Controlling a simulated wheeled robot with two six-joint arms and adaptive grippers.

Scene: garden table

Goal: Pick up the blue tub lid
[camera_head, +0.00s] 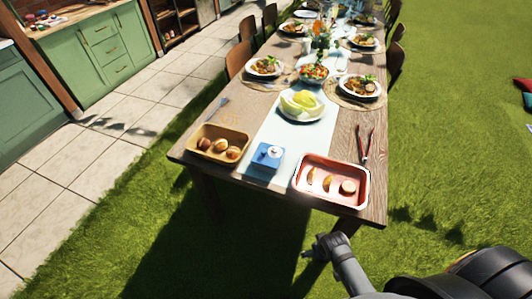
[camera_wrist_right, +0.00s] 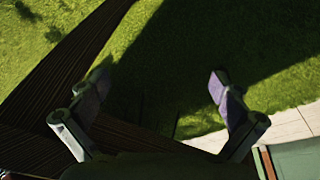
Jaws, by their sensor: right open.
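A small blue tub (camera_head: 266,165) stands near the front edge of the table, on the pale runner. The tub and lid are not seen in the right wrist view. My left gripper is not in view.
A tan tray (camera_head: 219,155) with brown round items stands left of the tub. A red tray (camera_head: 330,194) with food pieces stands to its right, with red-handled tongs (camera_head: 365,146) behind. A plate with a yellow-green vegetable (camera_head: 301,104) is farther back. Set plates fill the far table.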

